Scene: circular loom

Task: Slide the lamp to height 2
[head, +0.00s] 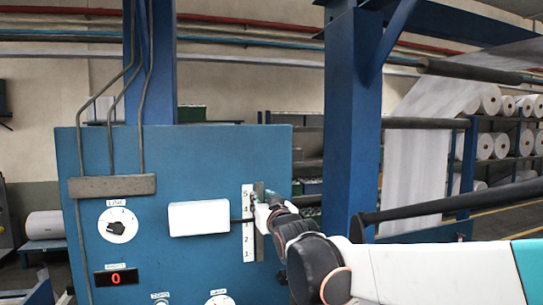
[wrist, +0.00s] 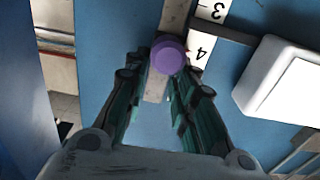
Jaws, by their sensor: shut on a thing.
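The lamp (head: 198,218) is a white box on the blue panel, joined by a dark rod to a slider on a vertical track. It also shows in the wrist view (wrist: 285,80). The scale (head: 249,225) beside the track is numbered 1 at the bottom to 5 at the top. The rod crosses the scale near 3, on the side towards 4. In the wrist view, where the scale is upside down, a purple knob (wrist: 168,56) sits on the track. My gripper (wrist: 170,66) is shut on this knob, one finger on each side. In the head view, my gripper (head: 258,197) partly hides the track.
A dial (head: 118,225) and a red display (head: 117,277) are on the panel's left. A blue post (head: 352,120) stands right of the panel. White sheet and rollers (head: 415,170) are at the right. The track below my gripper is clear.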

